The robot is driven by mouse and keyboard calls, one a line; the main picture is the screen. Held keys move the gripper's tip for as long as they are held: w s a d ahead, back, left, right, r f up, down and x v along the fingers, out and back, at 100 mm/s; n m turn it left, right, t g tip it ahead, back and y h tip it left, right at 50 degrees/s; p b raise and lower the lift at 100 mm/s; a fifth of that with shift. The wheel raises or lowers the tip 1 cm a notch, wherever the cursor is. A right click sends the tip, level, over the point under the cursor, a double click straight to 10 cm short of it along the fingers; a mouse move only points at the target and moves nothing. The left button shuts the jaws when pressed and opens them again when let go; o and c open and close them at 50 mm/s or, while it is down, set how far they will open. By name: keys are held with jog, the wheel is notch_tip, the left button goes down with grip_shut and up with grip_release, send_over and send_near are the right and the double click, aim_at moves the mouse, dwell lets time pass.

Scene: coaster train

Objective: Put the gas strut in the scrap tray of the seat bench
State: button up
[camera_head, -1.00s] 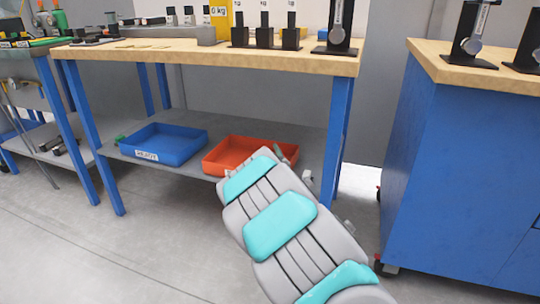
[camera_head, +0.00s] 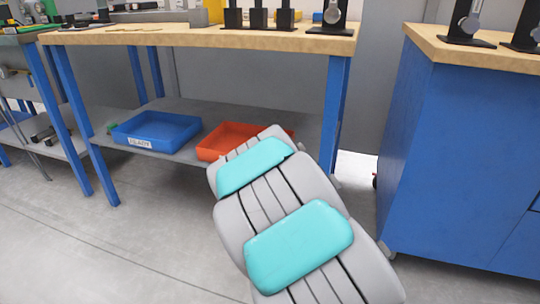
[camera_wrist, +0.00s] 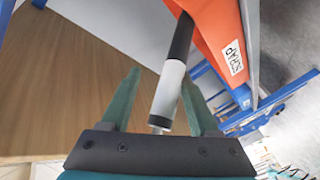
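The gas strut (camera_wrist: 170,88), a cylinder with a white body and black upper part, shows in the wrist view between the green fingers of my gripper (camera_wrist: 161,76). The fingers stand apart, with a clear gap between the left finger and the strut. The strut lies close to the right finger; I cannot tell whether they touch. Its black end overlaps the orange scrap tray (camera_wrist: 214,28), whose wall carries a SCRAP label. Whether it rests on the tray is unclear. In the head view the scrap tray (camera_head: 222,140) is on the bench's lower shelf, partly behind my arm, which hides gripper and strut.
A blue labelled tray (camera_head: 157,130) stands left of the scrap tray on the lower shelf (camera_head: 190,106). The wooden benchtop (camera_head: 200,37) is above, with a blue leg (camera_head: 333,110) close to my arm. A blue cabinet (camera_head: 455,160) stands at right. Floor at left is clear.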

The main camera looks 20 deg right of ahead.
jog(key=b, duration=0.1)
jog(key=s+b, duration=0.1)
jog(key=b, duration=0.1)
jog(key=shift+s+f, duration=0.1)
jog(key=shift+f, duration=0.15)
jog(key=shift+s+a+r+b, duration=0.35)
jog(key=shift+s+a+b, duration=0.1)
jog(key=shift+b, duration=0.4)
